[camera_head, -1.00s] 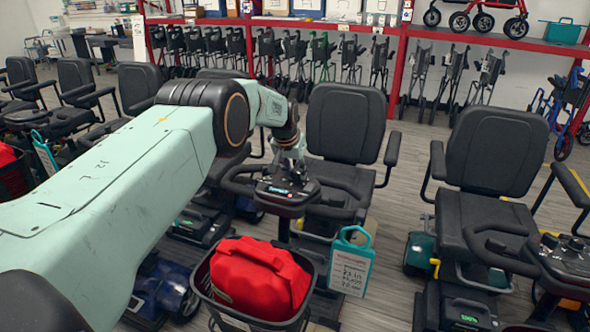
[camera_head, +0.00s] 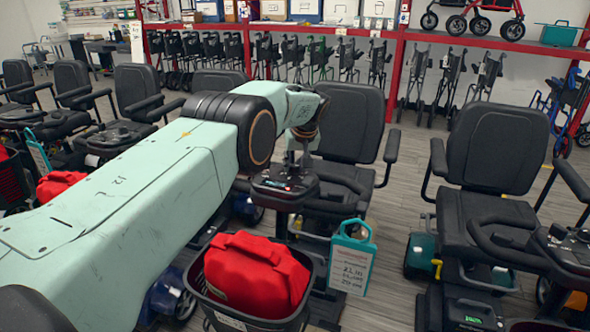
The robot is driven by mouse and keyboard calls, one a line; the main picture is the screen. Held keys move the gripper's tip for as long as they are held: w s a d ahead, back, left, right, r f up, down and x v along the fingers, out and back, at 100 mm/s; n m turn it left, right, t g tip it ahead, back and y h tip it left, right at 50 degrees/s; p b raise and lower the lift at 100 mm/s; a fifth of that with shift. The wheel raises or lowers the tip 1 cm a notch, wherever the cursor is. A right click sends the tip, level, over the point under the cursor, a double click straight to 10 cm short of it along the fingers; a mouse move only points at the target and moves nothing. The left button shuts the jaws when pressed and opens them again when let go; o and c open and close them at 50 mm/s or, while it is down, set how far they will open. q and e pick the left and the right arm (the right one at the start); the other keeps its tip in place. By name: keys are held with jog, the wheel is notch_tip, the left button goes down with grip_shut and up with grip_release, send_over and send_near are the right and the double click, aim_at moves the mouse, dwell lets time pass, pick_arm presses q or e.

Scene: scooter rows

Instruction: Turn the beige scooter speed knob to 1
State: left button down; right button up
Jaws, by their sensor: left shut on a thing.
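The scooter control console (camera_head: 285,187) is a black panel with a small lit display, at the middle of the head view in front of a black seat. My left arm comes in from the left, and its gripper (camera_head: 293,168) points down onto the top of this console. The left gripper is small and dark here, shut on what looks like the speed knob. The knob itself is hidden by the fingers, so its setting cannot be read. The scooter's beige colour is hard to make out. My right gripper is out of view.
A black basket (camera_head: 212,312) with a red bag (camera_head: 257,274) is in front of the console. A teal-framed price tag (camera_head: 352,258) hangs beside it. Another scooter seat (camera_head: 497,148) stands to the right. Folded walkers line the red shelf behind.

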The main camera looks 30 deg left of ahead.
pick_arm(q)
jog(key=shift+r, duration=0.1)
dwell(0.5)
jog(key=c, duration=1)
grip_release()
jog(key=shift+w, duration=0.1)
jog(key=v, duration=1.2)
